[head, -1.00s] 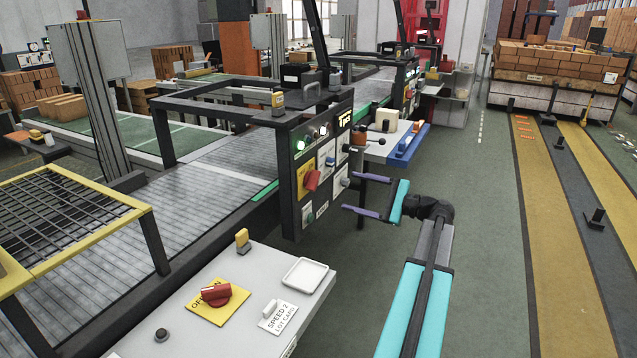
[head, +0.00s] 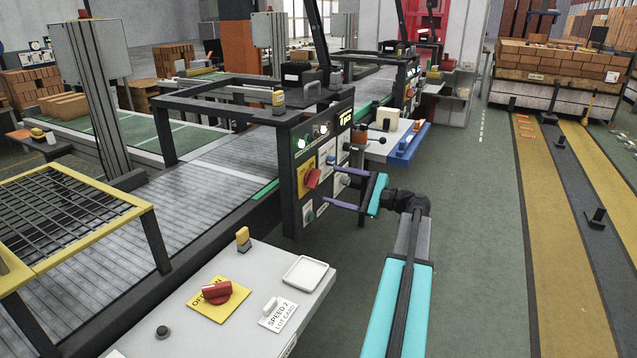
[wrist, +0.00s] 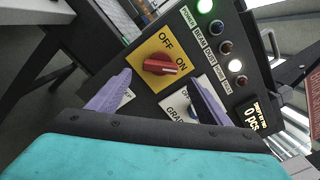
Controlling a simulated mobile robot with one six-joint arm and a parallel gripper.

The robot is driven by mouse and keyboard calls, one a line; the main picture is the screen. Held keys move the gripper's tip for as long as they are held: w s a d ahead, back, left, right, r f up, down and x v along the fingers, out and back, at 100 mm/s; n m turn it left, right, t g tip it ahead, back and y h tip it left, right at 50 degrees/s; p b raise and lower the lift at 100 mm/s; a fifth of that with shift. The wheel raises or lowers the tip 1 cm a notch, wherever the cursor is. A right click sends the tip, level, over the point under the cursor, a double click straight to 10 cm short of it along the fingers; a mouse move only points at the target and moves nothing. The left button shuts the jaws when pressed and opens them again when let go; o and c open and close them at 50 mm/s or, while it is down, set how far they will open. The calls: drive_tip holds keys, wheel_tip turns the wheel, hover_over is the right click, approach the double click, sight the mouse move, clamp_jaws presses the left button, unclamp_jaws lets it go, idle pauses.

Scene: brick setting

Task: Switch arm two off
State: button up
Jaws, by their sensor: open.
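A red rotary knob (head: 312,178) sits on a yellow plate on the upright dark panel (head: 290,200). In the wrist view the knob (wrist: 160,66) lies between the words OFF and ON, its handle nearly level in the picture; I cannot tell for sure which word it marks. No label naming arm two is readable. My gripper (head: 328,183) is open and empty, its two purple fingers pointing at the panel. In the wrist view the gripper (wrist: 160,80) has one finger on each side below the knob, apparently not touching it.
The green floor (head: 480,250) on the right is clear.

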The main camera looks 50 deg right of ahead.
sight(313, 179)
drive_tip(key=x, duration=0.6)
drive_tip(key=shift+w, duration=0.3)
drive_tip(key=shift+a, duration=0.1)
drive_tip(key=shift+c, duration=0.2)
